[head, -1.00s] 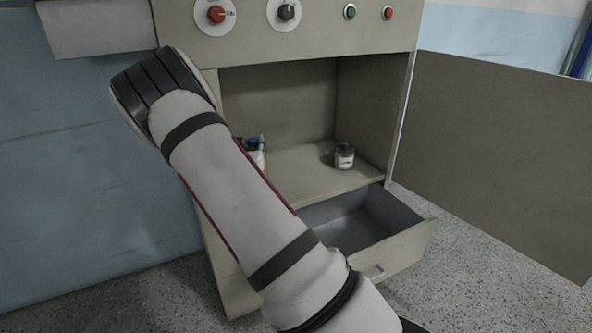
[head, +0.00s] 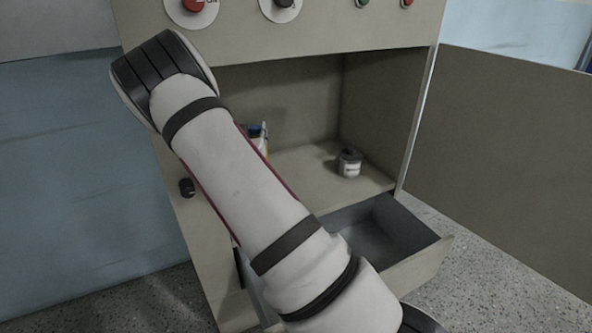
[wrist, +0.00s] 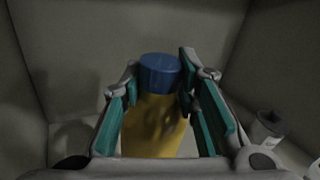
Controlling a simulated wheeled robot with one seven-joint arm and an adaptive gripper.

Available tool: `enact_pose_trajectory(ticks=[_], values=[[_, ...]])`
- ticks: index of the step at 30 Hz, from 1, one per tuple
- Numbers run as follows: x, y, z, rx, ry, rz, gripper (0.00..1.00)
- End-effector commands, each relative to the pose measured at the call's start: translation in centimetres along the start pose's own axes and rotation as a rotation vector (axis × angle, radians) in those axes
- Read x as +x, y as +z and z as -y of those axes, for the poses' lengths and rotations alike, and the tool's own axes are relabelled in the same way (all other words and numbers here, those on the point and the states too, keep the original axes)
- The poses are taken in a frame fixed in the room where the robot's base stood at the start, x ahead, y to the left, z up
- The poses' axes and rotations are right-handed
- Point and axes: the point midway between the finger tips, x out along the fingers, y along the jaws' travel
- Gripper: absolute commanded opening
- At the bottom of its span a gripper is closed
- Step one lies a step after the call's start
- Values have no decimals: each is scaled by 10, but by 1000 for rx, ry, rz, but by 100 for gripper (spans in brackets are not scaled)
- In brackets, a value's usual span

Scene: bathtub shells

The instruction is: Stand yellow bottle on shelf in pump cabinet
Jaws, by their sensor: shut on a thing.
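The yellow bottle (wrist: 150,128) with a blue cap (wrist: 160,68) stands between the teal-padded fingers of my gripper (wrist: 168,110) in the wrist view. My gripper is shut on it, inside the cabinet's open compartment. The pump cabinet's shelf (head: 310,168) is the compartment floor. Whether the bottle's base touches the shelf cannot be told.
A small grey jar with a white label (head: 349,163) stands on the shelf to the right; it also shows in the wrist view (wrist: 266,130). An open drawer (head: 385,240) juts out below. The cabinet door (head: 520,150) is swung open to the right. Free shelf lies between bottle and jar.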

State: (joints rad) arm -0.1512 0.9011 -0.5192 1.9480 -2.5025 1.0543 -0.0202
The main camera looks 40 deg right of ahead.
Motion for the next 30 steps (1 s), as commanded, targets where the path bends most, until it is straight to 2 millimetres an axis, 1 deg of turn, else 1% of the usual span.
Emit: enact_pose_trajectory(ticks=[2, 5, 12, 19, 24, 26, 30], values=[[0, -1, 0, 0, 0, 2, 0], [0, -11, -2, -1, 0, 0, 0], [0, -52, -8, -2, 1, -1, 0], [0, -72, -11, 1, 1, 2, 0], [0, -95, -14, 0, 1, 0, 0], [0, -99, -14, 1, 1, 2, 0], [0, -98, -14, 2, 0, 3, 0]])
